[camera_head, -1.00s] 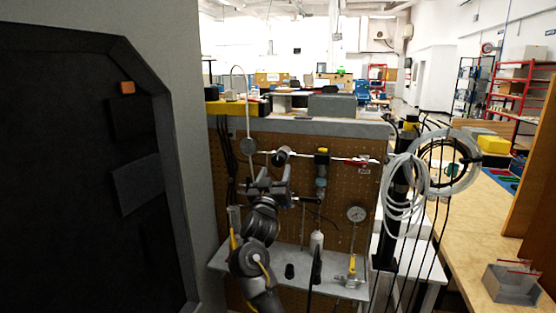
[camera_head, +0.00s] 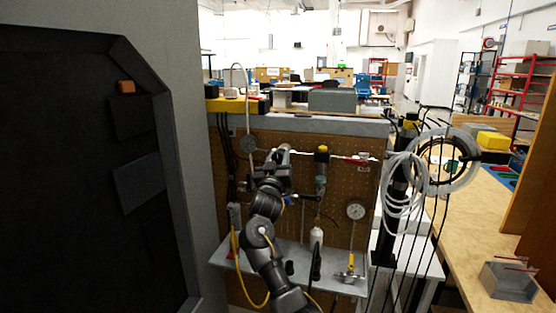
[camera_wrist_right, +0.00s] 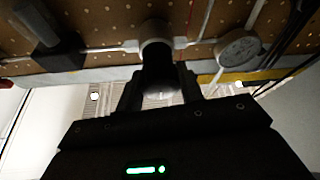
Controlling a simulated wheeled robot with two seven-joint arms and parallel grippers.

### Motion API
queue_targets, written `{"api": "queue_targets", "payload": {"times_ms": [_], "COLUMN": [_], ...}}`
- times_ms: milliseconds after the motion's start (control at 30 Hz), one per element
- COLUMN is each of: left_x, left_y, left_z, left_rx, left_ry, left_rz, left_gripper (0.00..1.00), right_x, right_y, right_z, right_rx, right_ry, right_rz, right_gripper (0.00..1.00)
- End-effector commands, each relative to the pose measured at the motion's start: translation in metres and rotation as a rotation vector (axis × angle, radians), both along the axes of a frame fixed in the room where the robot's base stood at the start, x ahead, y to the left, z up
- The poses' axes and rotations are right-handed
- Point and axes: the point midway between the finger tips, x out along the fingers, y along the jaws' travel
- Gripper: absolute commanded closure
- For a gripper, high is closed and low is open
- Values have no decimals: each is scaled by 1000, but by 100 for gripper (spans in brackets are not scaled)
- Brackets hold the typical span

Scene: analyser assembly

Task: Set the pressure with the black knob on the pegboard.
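The black knob (camera_wrist_right: 158,68) sticks out from a white fitting on the pegboard (camera_wrist_right: 100,20) in the right wrist view. My right gripper (camera_wrist_right: 160,92) has one finger on each side of the knob. The fingers lie very close to its sides; I cannot tell whether they press on it. In the head view my right gripper (camera_head: 272,162) is up at the pegboard and covers most of the knob. A round gauge (camera_head: 355,210) hangs on the pegboard to the right; its reading is too small to make out. My left gripper is not in view.
A grey shelf (camera_head: 335,284) juts out below. Coiled white tubing (camera_head: 405,190) hangs at the right. A large dark panel (camera_head: 75,180) fills the left side.

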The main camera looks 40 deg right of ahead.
Motion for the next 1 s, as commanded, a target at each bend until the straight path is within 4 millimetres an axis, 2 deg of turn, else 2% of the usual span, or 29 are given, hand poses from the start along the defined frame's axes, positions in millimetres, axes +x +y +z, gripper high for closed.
{"api": "queue_targets", "payload": {"times_ms": [33,100,467,767,1000], "left_x": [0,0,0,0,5], "left_y": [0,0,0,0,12], "left_z": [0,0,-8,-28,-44], "left_rx": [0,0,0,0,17], "left_ry": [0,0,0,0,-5], "left_rz": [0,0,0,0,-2], "left_gripper": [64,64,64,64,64], "right_x": [0,0,0,1,1], "right_y": [0,0,0,1,1], "right_z": [0,0,-2,-5,-4], "right_rx": [0,0,44,177,308], "right_ry": [0,0,-60,-249,-439], "right_rz": [0,0,0,1,0], "right_gripper": [79,85,85,85,85]}}
